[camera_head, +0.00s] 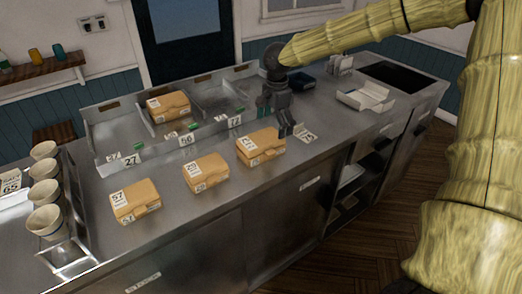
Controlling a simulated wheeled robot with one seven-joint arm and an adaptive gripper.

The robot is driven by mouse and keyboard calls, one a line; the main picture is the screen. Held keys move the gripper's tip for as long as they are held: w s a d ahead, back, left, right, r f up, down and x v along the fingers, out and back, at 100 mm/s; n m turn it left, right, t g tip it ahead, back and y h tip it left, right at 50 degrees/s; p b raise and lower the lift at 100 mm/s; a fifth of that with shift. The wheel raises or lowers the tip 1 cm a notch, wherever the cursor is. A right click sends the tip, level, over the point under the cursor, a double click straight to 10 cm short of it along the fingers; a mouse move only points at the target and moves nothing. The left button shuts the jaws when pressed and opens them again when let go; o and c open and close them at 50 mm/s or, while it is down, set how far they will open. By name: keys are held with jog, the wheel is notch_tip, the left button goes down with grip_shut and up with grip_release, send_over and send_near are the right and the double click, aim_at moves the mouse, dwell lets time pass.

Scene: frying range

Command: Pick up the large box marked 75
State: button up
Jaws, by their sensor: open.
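Several tan cartons with white number labels are in view. The right front carton (260,147) is the one closest to my gripper; its label looks like 75 but is small and hard to read. The middle carton (206,173) has an unclear label. The left front carton (135,201) reads 57. Another carton (168,106) sits inside the metal tray. My gripper (274,116) is open and empty, pointing down above the counter, just behind and right of the right front carton. I cannot tell whether a finger touches that carton.
The steel counter (235,208) has free room in front of the cartons. The divided metal tray (104,151) stands behind them with number cards. A small number card (307,134) lies right of my gripper. Paper cups (44,193) line the left; an open white carton (366,98) stands right.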

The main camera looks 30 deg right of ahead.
aim_at(274, 134)
jog(key=shift+w+f, duration=0.1)
jog(key=shift+f, duration=0.7)
jog(key=shift+f+p, duration=0.35)
jog(key=shift+f, duration=0.05)
jog(key=shift+f+p, duration=0.6)
jog(key=shift+f, duration=1.65)
jog(key=c, duration=1.1)
jog(key=shift+c, duration=0.2)
